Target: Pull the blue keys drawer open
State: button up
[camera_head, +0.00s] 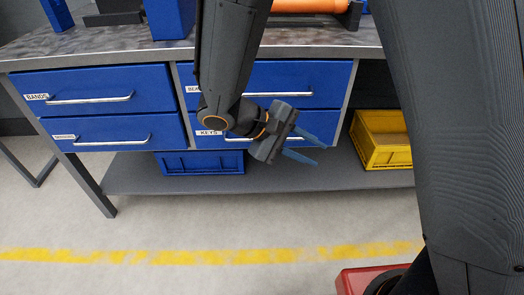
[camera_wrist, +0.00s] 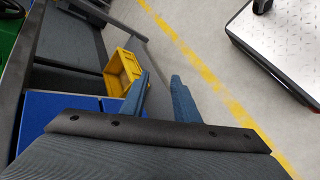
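The blue keys drawer (camera_head: 212,142) is the lower right one of the bench's drawers, with a white KEYS label at its upper left. It looks shut, flush with the other fronts. Its silver bar handle (camera_head: 234,139) is partly hidden behind my gripper. My gripper (camera_head: 320,155) is in front of the drawer's right part, fingers pointing right and slightly down. The fingers are apart with nothing between them; they also show spread in the wrist view (camera_wrist: 160,76). I see no contact with the handle.
Other blue drawers (camera_head: 90,88) sit left and above. A blue bin (camera_head: 200,163) and a yellow crate (camera_head: 383,140) stand on the lower shelf (camera_head: 135,180). A red object (camera_head: 358,279) is on the floor at lower right. Floor in front of the bench is mostly clear.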

jog(key=w+a+f+n+t+h+b, duration=0.1)
jog(key=w+a+f+n+t+b, duration=0.1)
jog(key=w+a+f+t+b, duration=0.45)
jog(key=w+a+f+n+t+b, duration=0.2)
jog(key=w+a+t+b, duration=0.2)
jog(key=a, duration=0.6)
jog(key=shift+b+x, duration=0.95)
jog(key=shift+x, duration=2.8)
jog(key=shift+f, duration=0.1)
grip_shut()
